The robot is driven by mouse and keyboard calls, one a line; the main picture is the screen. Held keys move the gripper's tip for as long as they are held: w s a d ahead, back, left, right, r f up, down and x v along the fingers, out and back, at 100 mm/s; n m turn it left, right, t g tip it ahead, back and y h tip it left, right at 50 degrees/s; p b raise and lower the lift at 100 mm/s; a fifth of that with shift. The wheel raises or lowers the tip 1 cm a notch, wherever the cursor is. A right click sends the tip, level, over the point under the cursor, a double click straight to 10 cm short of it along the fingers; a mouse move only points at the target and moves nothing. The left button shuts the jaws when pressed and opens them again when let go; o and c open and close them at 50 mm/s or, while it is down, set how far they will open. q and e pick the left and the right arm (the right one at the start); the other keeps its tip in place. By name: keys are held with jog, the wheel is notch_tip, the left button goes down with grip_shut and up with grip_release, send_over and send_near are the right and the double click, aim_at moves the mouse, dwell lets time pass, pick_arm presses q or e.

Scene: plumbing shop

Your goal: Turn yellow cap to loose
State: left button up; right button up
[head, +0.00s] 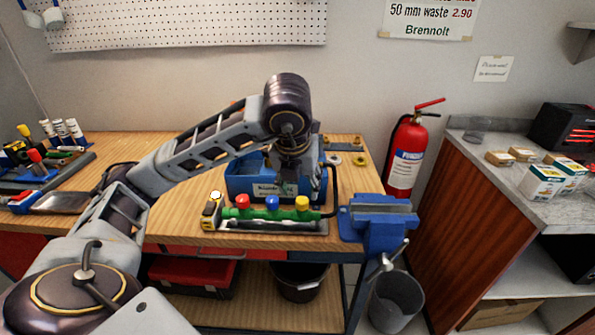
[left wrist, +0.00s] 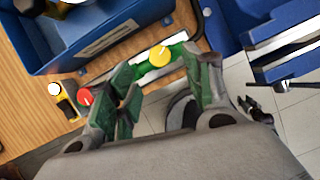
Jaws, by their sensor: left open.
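The yellow cap (head: 302,203) sits at the right end of a green manifold (head: 287,214) near the bench's front edge, beside a blue cap (head: 272,202) and a red cap (head: 242,201). My left gripper (head: 289,185) points down over the manifold, near the yellow and blue caps. In the left wrist view my left gripper (left wrist: 163,80) is open and empty, its green-padded fingers spread. The yellow cap (left wrist: 159,56) shows between and beyond the fingertips, apart from them. The red cap (left wrist: 85,97) lies left of the fingers. The blue cap is hidden there. My right gripper is not in view.
A blue box (head: 245,186) stands right behind the manifold. A blue vise (head: 378,222) is at the bench's right corner. A small yellow-black item with a white top (head: 212,212) stands at the manifold's left end. Bare wood (head: 180,221) lies further left.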

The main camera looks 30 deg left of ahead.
pick_arm(q)
jog(key=shift+v, duration=2.3)
jog(key=shift+r, duration=0.1)
notch_tip(320, 180, up, 22)
jog(key=p, duration=2.2)
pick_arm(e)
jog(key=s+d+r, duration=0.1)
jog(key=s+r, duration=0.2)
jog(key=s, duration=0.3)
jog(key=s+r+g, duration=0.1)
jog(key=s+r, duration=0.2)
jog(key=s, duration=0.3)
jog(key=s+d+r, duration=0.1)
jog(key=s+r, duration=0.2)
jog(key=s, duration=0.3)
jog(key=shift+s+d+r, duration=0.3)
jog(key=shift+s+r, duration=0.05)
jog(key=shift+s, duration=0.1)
